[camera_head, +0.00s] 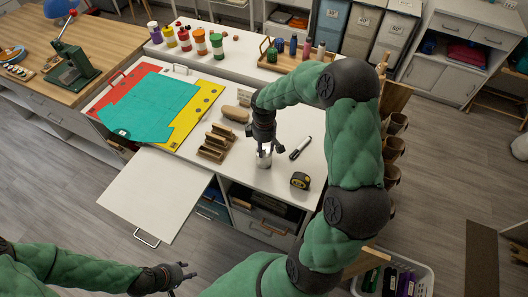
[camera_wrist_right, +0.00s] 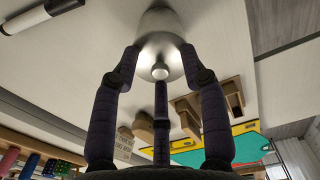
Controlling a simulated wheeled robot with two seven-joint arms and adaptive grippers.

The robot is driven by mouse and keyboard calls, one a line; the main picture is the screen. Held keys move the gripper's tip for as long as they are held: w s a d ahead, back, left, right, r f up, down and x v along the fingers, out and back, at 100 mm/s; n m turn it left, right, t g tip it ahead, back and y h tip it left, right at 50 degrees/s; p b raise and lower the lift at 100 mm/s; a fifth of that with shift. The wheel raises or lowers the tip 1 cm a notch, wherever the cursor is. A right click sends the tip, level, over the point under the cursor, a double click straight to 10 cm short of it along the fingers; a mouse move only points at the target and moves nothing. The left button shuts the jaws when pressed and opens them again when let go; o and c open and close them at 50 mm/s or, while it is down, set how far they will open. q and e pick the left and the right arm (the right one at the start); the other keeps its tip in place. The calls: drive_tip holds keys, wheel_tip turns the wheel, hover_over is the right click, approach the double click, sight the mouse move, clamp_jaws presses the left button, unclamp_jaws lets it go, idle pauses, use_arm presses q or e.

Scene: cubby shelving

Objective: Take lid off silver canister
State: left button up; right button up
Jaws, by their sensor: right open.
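The silver canister (camera_head: 264,161) stands upright on the white worktop, partly hidden by my right gripper. In the right wrist view, its shiny body (camera_wrist_right: 160,22) and lid with a small round knob (camera_wrist_right: 160,72) face the camera. My right gripper (camera_head: 264,150) is above the canister, pointing down. Its open fingers (camera_wrist_right: 159,52) are spread on either side of the lid; I cannot tell if they touch it. The lid appears to be on the canister. My left gripper (camera_head: 187,272) is at the lower left, away from the worktop, with its fingers apart and empty.
A black-and-white marker (camera_head: 300,148) and a tape measure (camera_head: 300,181) lie right of the canister. A wooden stepped holder (camera_head: 216,141) and a brown oval block (camera_head: 235,114) are at its left. Mugs (camera_head: 393,148) hang at the worktop's right side.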

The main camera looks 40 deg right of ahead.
clamp_jaws()
drive_tip(key=shift+r, duration=0.1)
